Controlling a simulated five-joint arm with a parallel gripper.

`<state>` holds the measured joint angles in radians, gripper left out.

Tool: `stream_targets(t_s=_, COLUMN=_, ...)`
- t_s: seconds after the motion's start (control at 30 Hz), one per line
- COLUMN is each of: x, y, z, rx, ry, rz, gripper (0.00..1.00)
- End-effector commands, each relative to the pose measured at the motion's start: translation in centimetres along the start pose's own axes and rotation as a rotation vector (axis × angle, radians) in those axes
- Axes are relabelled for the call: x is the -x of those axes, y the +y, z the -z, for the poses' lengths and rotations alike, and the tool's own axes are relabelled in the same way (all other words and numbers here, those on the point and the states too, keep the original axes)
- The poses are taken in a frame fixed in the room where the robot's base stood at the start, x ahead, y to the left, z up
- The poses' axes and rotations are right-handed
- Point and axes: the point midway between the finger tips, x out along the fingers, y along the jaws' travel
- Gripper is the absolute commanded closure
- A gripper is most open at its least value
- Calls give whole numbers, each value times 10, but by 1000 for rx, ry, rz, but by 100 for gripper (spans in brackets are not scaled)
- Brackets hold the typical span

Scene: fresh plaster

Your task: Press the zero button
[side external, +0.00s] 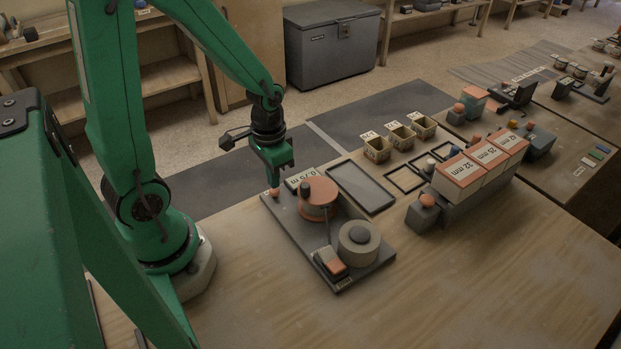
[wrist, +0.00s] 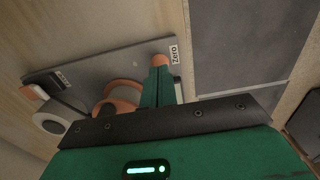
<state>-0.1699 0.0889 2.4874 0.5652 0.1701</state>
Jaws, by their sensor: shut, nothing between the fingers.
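The zero button (side external: 275,192) is a small orange knob at the far-left corner of a dark grey board (side external: 300,236). In the wrist view the button (wrist: 160,60) shows beside a white label (wrist: 174,53) reading "Zero". My gripper (side external: 278,178) is shut and empty, pointing down over that corner, close above the button. In the wrist view the green fingertips (wrist: 157,72) overlap the button's near edge. I cannot tell whether they touch it.
The board also carries an orange drum (side external: 318,194), a pale spool (side external: 358,243) and an orange-topped block (side external: 330,262). A grey tray (side external: 360,187) lies behind it. Boxes with size labels (side external: 480,162) stand to the right. The table's front right is clear.

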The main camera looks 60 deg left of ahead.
Motion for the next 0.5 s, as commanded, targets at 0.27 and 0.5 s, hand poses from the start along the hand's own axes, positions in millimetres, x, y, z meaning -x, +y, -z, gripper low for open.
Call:
stream_targets(t_s=0.27, x=-4, y=0, z=0, rx=0, ry=-2, rz=0, gripper=100)
stream_targets(t_s=0.5, x=-11, y=0, z=0, rx=0, ry=-1, rz=0, gripper=100)
